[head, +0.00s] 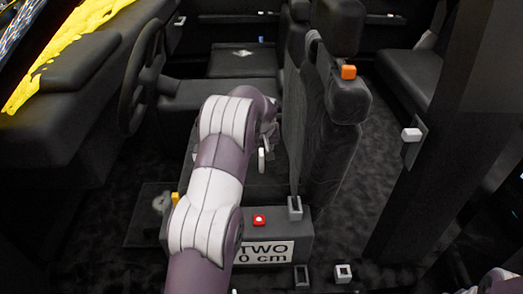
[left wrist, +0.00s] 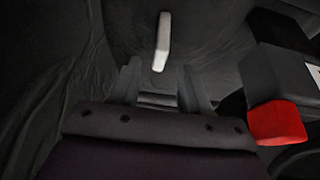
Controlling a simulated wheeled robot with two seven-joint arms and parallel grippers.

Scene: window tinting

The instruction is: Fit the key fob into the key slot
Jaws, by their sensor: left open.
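My left arm reaches into the car from the bottom of the head view, and its gripper (head: 268,138) is partly hidden behind its own wrist, beside the seat. In the left wrist view, my left gripper (left wrist: 162,88) has its two dark fingers apart with nothing between them. A slim white upright piece (left wrist: 163,42) is just beyond the fingertips, apart from them; a similar white piece (head: 262,160) shows beside the gripper in the head view. I cannot tell whether this is the key fob. No key slot can be made out for certain.
A steering wheel (head: 140,72) is at left. A box carries a red button (head: 259,220), grey holder (head: 294,208) and label (head: 264,252). A red block (left wrist: 278,122) sits right of the fingers.

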